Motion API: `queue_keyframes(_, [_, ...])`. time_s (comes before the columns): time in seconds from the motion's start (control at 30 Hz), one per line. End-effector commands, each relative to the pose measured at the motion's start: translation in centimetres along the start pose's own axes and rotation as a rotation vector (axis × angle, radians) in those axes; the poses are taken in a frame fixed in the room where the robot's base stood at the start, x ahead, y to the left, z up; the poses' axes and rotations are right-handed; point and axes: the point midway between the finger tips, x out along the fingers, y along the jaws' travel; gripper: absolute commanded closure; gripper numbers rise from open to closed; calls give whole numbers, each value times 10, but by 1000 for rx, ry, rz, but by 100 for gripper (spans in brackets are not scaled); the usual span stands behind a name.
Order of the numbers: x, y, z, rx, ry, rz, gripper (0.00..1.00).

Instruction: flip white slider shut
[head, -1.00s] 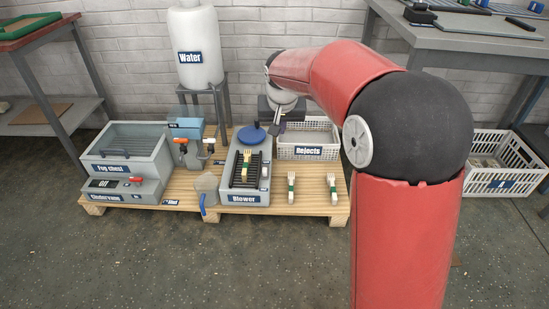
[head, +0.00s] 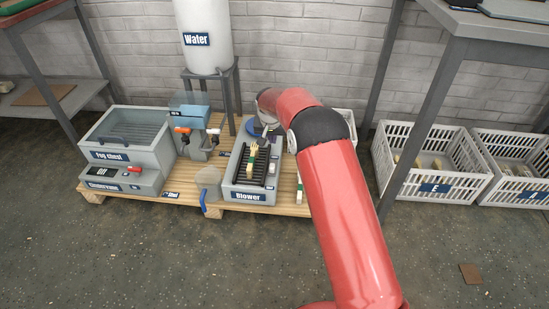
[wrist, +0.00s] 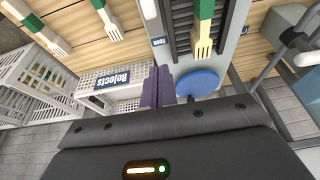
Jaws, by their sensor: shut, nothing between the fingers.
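The grey blower (head: 258,196) stands on the pallet, with a dark slatted bed. A wooden fork with a green band (head: 252,160) lies along the bed. A small pale piece (head: 272,168) on the blower's right side may be the white slider; it is too small to be sure. A label reading Open (wrist: 158,42) shows on that side in the wrist view. My gripper (wrist: 158,85) is shut and empty, its purple fingers between the Rejects crate and the round blue disc (wrist: 197,83) at the blower's back end. My arm hides part of the head view.
The Rejects crate (wrist: 112,95) lies beside my fingers. More forks (wrist: 110,18) lie on the pallet (head: 185,193). The fog chest (head: 110,155) stands left, and the water tank (head: 205,40) behind. White crates (head: 395,175) stand right.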

Motion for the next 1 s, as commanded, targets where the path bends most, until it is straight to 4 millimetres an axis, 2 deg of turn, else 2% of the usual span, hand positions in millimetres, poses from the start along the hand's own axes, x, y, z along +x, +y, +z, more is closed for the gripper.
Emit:
queue_keyframes(0.27, [7,1,0,0,-1,1,100])
queue_keyframes(0.83, [105,1,1,0,-2,1,100])
queue_keyframes(0.9, [96,0,7,-1,0,0,100])
queue_keyframes(1.0, [94,1,15,0,-1,0,100])
